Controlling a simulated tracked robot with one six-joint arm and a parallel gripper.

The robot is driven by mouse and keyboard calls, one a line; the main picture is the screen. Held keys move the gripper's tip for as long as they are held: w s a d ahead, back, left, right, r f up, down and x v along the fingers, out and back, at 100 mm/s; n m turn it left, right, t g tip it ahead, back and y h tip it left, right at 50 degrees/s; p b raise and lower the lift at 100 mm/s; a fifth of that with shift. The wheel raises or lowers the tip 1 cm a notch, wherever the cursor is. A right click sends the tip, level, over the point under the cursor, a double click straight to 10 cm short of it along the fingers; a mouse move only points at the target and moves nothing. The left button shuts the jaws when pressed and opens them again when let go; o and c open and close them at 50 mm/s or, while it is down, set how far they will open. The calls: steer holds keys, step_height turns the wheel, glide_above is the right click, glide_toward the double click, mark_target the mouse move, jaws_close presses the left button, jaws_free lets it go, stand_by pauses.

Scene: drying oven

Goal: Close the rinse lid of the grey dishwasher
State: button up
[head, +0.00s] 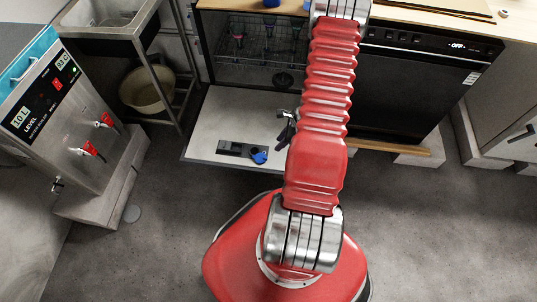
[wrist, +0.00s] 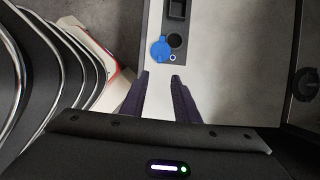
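The grey dishwasher's door (head: 215,120) is folded down flat, with a dark dispenser panel (head: 238,148) set in its inner face. The blue rinse lid (head: 259,157) is at the panel's right end. In the wrist view the blue lid (wrist: 160,48) stands open beside a dark round opening (wrist: 175,41), which is uncovered. My gripper (head: 287,128) is over the door, partly hidden by my arm in the head view. In the wrist view my gripper (wrist: 160,82) has its two fingers apart with nothing between them, and the lid lies just beyond the fingertips.
The dishwasher's interior with a wire rack (head: 250,45) is open behind the door. A black appliance (head: 410,85) stands to the right. A water boiler (head: 70,115) and a sink stand (head: 110,20) are at the left. The floor in front is clear.

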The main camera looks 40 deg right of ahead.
mark_target(265, 157)
steer(key=shift+x, duration=6.9)
steer(key=shift+c, duration=0.7)
jaws_close()
steer(key=shift+d, duration=0.2)
